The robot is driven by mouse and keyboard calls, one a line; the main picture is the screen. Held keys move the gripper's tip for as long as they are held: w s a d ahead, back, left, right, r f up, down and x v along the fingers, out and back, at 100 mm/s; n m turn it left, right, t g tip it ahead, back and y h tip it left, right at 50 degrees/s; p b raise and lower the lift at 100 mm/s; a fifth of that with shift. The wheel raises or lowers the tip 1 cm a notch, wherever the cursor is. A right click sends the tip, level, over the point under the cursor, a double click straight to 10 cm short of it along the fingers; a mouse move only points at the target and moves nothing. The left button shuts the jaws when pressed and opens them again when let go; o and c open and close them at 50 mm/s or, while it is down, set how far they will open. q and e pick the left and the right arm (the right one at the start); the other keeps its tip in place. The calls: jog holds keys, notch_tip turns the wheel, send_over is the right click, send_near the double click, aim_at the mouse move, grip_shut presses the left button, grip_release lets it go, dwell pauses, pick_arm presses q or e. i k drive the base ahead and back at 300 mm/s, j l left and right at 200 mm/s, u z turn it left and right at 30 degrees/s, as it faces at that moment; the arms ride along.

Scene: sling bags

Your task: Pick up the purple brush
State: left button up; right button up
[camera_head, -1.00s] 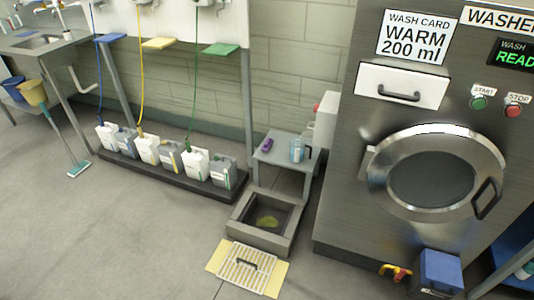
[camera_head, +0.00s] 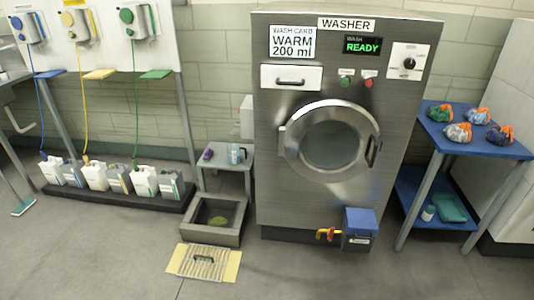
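The purple brush (camera_head: 208,154) lies on the left part of a small grey side table (camera_head: 226,160), left of the washer. It is small in this view and its bristles cannot be made out. A clear blue-tinted jug (camera_head: 236,154) stands on the same table to its right. Neither of my grippers shows in the head view.
The washer (camera_head: 290,180) stands right of the table. In front of the table are an open floor sump (camera_head: 228,241) and a grate (camera_head: 203,262) on a yellow mat. White jugs (camera_head: 95,176) line a low plinth at left. A blue shelf (camera_head: 435,150) holds bags.

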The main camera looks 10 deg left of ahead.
aim_at(208, 154)
jog(key=i+j+z, duration=0.1)
jog(key=z, duration=0.4)
jog(key=j+z, duration=0.35)
jog(key=z, duration=0.15)
jog(key=i+j+z, duration=0.1)
jog(key=j+z, duration=0.15)
jog(key=z, duration=0.2)
jog(key=j+z, duration=0.25)
jog(key=z, duration=0.25)
